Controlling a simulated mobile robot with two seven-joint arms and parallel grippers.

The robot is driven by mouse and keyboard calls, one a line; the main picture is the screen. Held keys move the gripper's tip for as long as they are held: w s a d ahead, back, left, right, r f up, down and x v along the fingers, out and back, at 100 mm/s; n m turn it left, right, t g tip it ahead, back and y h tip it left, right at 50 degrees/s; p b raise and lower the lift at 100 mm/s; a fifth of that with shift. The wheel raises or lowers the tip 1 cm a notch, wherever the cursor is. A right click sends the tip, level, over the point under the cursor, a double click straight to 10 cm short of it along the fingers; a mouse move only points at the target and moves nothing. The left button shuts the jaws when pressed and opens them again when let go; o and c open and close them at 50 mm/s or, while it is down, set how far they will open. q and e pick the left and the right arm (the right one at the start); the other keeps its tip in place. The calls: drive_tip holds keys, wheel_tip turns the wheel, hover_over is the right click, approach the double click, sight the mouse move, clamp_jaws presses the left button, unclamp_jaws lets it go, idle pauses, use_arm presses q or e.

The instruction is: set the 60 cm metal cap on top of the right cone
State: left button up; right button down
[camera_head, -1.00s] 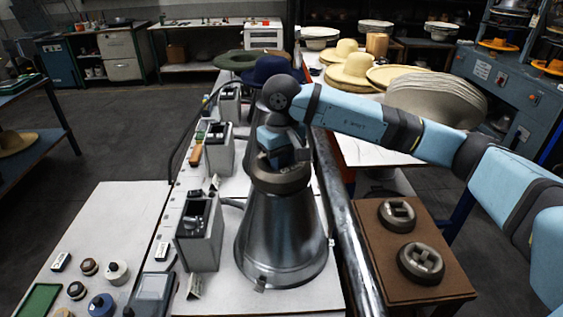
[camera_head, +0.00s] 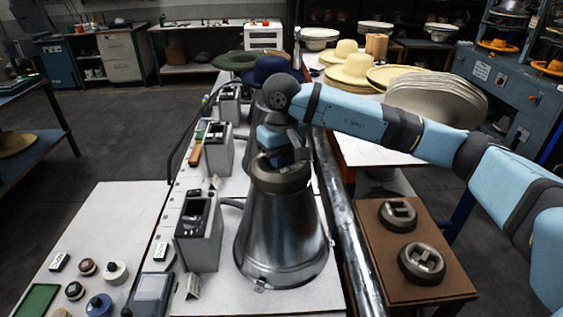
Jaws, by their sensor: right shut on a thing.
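A steel cone (camera_head: 278,232) stands upright on the white bench in the middle of the head view, wide at its base. A dark grey round metal cap (camera_head: 279,181) is at its narrow top, roughly level and centred over it. I cannot tell whether the cap rests on the cone or hangs just above it. My right gripper (camera_head: 281,160) points down and is shut on the cap's upper part; its fingertips are mostly hidden by the wrist. Two similar caps, one farther (camera_head: 398,214) and one nearer (camera_head: 422,263), lie on a brown stand. My left gripper is out of view.
A second cone behind carries a blue hat (camera_head: 264,69). Grey control boxes (camera_head: 199,232) stand close left of the cones. A dark rail (camera_head: 343,215) runs along their right, with the brown stand (camera_head: 385,284) beyond. Straw hats (camera_head: 352,70) lie behind my right arm.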

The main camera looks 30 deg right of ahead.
drive_tip(key=shift+r, duration=0.1)
drive_tip(key=c, duration=1)
unclamp_jaws()
drive_tip(key=shift+o, duration=0.2)
drive_tip(key=shift+s, duration=0.1)
drive_tip(key=shift+r+p, duration=1.35)
drive_tip(key=shift+r, duration=2.4)
